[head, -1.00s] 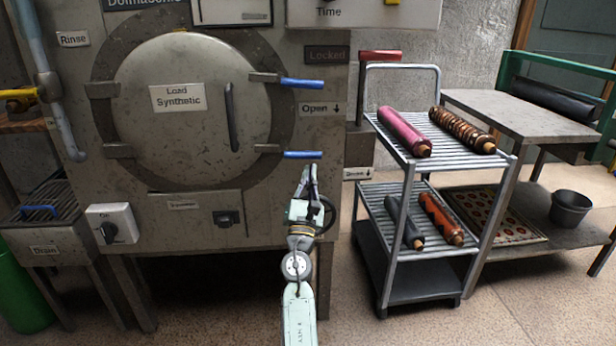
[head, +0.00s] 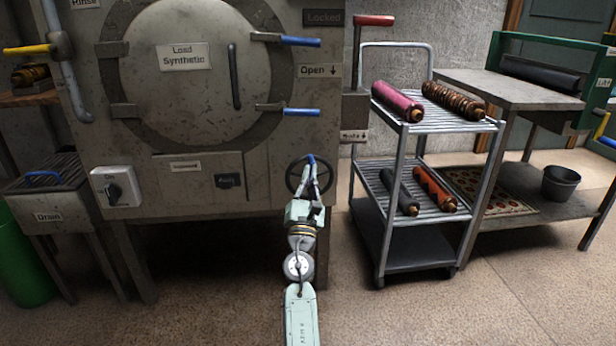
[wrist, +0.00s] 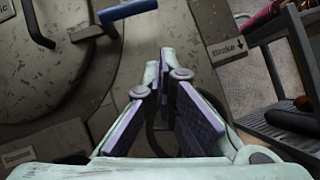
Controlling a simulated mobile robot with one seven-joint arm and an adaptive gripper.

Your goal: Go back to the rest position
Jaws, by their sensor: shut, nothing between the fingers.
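My gripper (head: 311,160) is in front of the machine, its fingertips pointing up and away. Its fingers overlap the dark handwheel (head: 295,178) in the head view; whether they touch it I cannot tell. In the wrist view my gripper (wrist: 166,52) has its purple-padded fingers converging at the tips, shut with nothing held. Part of the dark wheel shows behind them. My pale green arm comes up from the bottom of the head view.
The machine has a round door (head: 175,75) and blue handles (head: 289,112) above my gripper. A metal cart (head: 395,215) with rolled rugs stands close on the right, beside a grey table (head: 500,95). A drain basin (head: 50,215) is at left. The front floor (head: 420,315) is clear.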

